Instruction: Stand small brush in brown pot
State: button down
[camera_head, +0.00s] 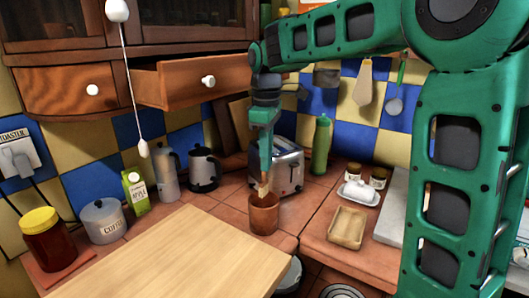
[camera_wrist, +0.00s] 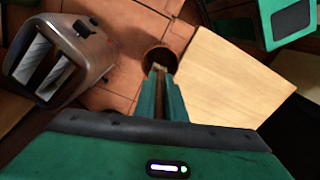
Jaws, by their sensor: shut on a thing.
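A brown pot (camera_head: 264,220) stands upright on the tiled counter in the head view, beside the light wooden board. In the wrist view the pot's dark opening (camera_wrist: 162,56) shows just beyond my fingertips. My gripper (camera_head: 265,172) points down above the pot and is shut on the small brush (camera_head: 263,188). The brush hangs roughly upright, its lower end at or just over the pot's rim. In the wrist view the brush (camera_wrist: 159,68) shows between the fingers, in line with the opening. I cannot tell how far its tip is inside.
A toaster (camera_head: 284,168) stands close behind the pot. A wooden board (camera_head: 180,255) lies in front left. A green bottle (camera_head: 321,145), a small wooden tray (camera_head: 347,228) and a butter dish (camera_head: 358,193) are to the right. An open drawer (camera_head: 190,82) juts out above left.

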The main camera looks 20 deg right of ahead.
aim_at(266, 180)
jog(key=shift+f, duration=3.65)
jog(key=c, duration=1.7)
grip_release()
jog(key=shift+c, duration=0.2)
notch_tip(266, 180, up, 11)
jog(key=shift+w+f, duration=0.15)
